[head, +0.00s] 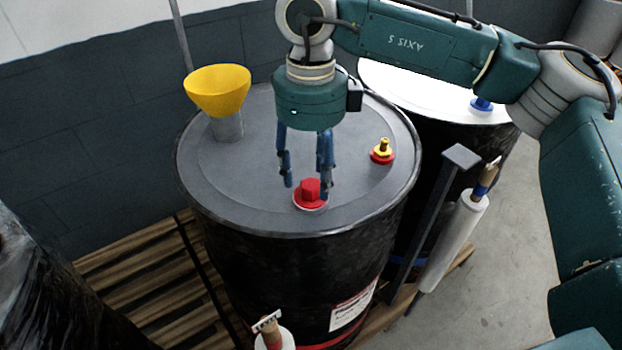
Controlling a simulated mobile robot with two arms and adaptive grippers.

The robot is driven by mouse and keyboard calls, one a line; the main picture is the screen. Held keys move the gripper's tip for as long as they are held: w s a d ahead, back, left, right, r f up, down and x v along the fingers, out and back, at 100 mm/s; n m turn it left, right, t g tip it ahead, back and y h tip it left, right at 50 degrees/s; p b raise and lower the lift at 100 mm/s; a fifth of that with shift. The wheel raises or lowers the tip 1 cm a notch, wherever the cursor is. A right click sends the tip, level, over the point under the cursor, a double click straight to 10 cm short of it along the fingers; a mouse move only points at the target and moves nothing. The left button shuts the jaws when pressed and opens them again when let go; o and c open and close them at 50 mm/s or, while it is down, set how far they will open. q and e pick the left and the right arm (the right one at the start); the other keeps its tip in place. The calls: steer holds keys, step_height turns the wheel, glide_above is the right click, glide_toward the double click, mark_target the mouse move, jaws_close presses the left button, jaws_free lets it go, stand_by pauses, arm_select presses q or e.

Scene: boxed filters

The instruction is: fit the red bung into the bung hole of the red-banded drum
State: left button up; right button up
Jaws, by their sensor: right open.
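The red-banded drum (240,208) is black with a grey lid, and a strip of red band (322,347) shows low on its side by a white label. The red bung (311,192) stands upright at the front of the lid, within a pale ring that looks like the rim of the bung hole (310,207). How deep it sits cannot be told. My right gripper (306,187) points down with its blue fingers open, one to the left of the bung and one at its right side. My left gripper is out of view.
A yellow funnel (218,90) stands at the lid's back left. A brass fitting on a red base (382,151) is at its right. Another drum with a white lid (430,90) and blue bung (481,104) stands behind right. A dark post (430,215) and white tube (455,240) stand alongside.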

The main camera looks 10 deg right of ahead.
mark_target(311, 184)
step_height(311, 184, up, 10)
stand_by(0.3)
steer(key=shift+f, duration=0.15)
